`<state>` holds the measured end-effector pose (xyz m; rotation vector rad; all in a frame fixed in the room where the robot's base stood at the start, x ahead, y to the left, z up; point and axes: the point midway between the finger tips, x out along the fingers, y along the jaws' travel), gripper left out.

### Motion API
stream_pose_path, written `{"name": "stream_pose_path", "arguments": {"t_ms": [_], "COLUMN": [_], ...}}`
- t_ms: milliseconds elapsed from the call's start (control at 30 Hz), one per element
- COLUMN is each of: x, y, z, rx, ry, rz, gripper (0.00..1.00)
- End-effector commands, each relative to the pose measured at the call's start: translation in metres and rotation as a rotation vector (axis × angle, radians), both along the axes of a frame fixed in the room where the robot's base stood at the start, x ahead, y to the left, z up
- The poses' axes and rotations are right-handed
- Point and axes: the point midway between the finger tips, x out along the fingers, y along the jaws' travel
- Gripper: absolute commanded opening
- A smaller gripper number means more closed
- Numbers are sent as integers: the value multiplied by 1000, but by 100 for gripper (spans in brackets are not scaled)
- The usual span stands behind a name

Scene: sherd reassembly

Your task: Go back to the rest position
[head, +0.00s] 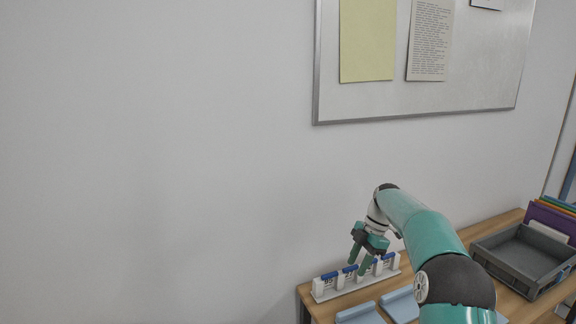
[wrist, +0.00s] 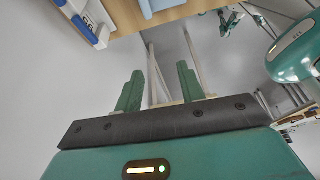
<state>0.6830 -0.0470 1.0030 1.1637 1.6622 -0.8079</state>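The head view does not show clearly whether the fingers touch any of the bottles.
A grey bin (head: 522,257) and coloured folders (head: 550,215) are at the right. A whiteboard (head: 440,98) hangs on the wall behind.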

Motion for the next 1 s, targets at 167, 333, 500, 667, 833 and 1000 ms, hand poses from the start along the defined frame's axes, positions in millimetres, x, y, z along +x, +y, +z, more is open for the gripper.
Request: {"name": "stream_pose_path", "arguments": {"t_ms": [167,333,500,667,833,1000], "x": [-12,-30,-62,-106,-156,-209], "y": [9,19,30,39,46,50], "z": [23,48,82,114,138,153], "rx": [-47,-96,-157,-208,-231,-222], "ry": [4,4,-5,-27,-56,-85], "rz": [-87,-198,-370,-581,-815,-1048], "gripper": [39,39,39,39,39,39]}}
